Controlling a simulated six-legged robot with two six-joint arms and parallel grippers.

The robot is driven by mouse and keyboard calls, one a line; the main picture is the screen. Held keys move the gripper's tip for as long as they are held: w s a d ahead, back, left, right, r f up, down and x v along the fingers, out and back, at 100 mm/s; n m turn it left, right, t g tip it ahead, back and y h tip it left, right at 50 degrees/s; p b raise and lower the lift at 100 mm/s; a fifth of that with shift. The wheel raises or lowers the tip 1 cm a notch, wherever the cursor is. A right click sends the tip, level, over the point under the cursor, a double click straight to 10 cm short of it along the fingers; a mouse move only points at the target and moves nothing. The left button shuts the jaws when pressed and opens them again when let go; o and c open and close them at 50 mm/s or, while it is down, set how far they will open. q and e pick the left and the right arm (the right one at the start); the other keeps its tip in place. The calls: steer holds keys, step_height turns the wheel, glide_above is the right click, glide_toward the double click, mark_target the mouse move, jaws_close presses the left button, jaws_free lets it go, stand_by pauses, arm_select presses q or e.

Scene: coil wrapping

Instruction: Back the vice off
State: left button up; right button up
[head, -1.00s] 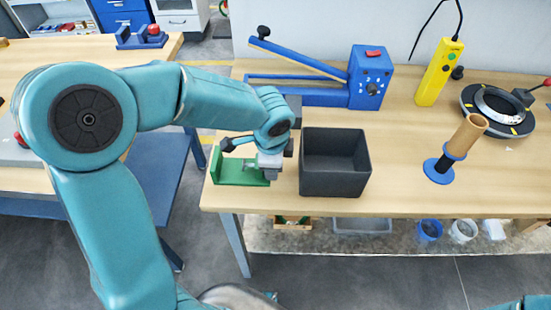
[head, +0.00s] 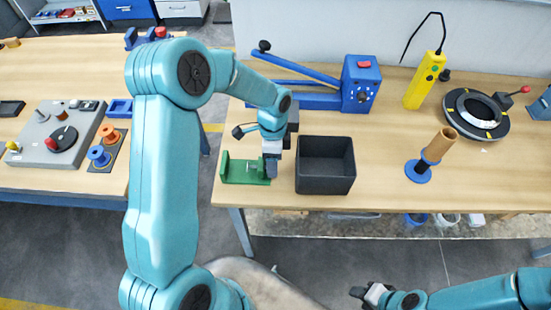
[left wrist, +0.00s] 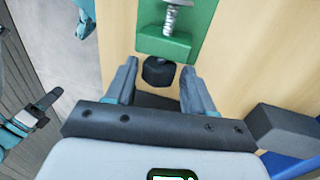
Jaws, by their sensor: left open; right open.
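The vice (head: 240,171) is a small green block frame at the left front of the bench. In the left wrist view it shows as a green body (left wrist: 168,45) with a metal screw (left wrist: 171,18) and a black knob (left wrist: 158,71) at its near end. My left gripper (head: 271,172) is at the vice's right end. In the left wrist view its two fingers (left wrist: 157,78) are open, one on each side of the knob. I cannot tell whether they touch it. My right gripper (head: 372,293) is open and empty, low in front of the bench.
A black open bin (head: 325,188) stands close right of my left gripper. A blue machine with a lever (head: 361,84) stands behind. A brown tube on a blue base (head: 436,148), a yellow pendant (head: 425,80) and a black ring (head: 476,113) are further right.

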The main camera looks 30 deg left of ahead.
arm_select(q)
steer(key=shift+w+a+g+h+p, duration=0.15)
steer(key=shift+g+h+p, duration=0.25)
steer(key=shift+g, duration=0.3)
arm_select(e)
step_height(320, 180, up, 2)
steer(key=shift+r, duration=0.1)
